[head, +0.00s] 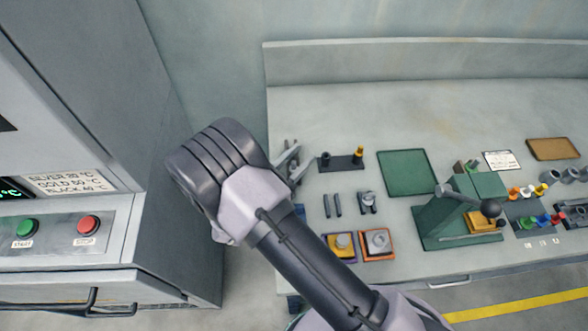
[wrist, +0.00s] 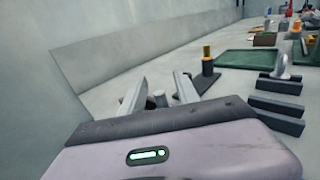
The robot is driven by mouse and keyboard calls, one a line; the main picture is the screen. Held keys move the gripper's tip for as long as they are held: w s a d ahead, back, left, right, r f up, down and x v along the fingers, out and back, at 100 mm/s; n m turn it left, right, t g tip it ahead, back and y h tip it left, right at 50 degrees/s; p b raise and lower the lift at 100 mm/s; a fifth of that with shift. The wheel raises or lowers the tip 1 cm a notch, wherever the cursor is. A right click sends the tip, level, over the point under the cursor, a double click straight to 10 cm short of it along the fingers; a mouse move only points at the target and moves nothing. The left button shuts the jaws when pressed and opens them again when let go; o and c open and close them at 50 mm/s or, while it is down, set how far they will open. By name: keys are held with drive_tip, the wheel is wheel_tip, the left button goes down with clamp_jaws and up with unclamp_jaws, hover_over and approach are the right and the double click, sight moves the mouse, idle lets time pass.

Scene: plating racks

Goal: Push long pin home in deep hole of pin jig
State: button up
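The pin jig (head: 342,164) is a dark bar with two posts on the bench, just right of my gripper (head: 290,165) in the head view. Its right post carries a gold-yellow pin (head: 358,152) standing upright; it also shows in the wrist view (wrist: 207,52). The left post (head: 325,158) is dark with no yellow on top. I cannot tell which pin is the long one or how deep any sits. In the wrist view my gripper (wrist: 158,92) has its fingers apart, with the dark near post (wrist: 160,98) seen between them, apparently beyond the tips.
Two dark bars (head: 332,205) and a ringed block (head: 367,201) lie in front of the jig. A green mat (head: 407,173) is to its right, then a green lever press (head: 470,205). Two small trays (head: 376,244) sit near the front edge. The bench behind the jig is clear.

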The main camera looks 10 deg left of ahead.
drive_tip(key=shift+w+d, duration=0.2)
drive_tip(key=shift+w, duration=0.15)
drive_tip(key=shift+s+a+r, duration=0.1)
clamp_jaws()
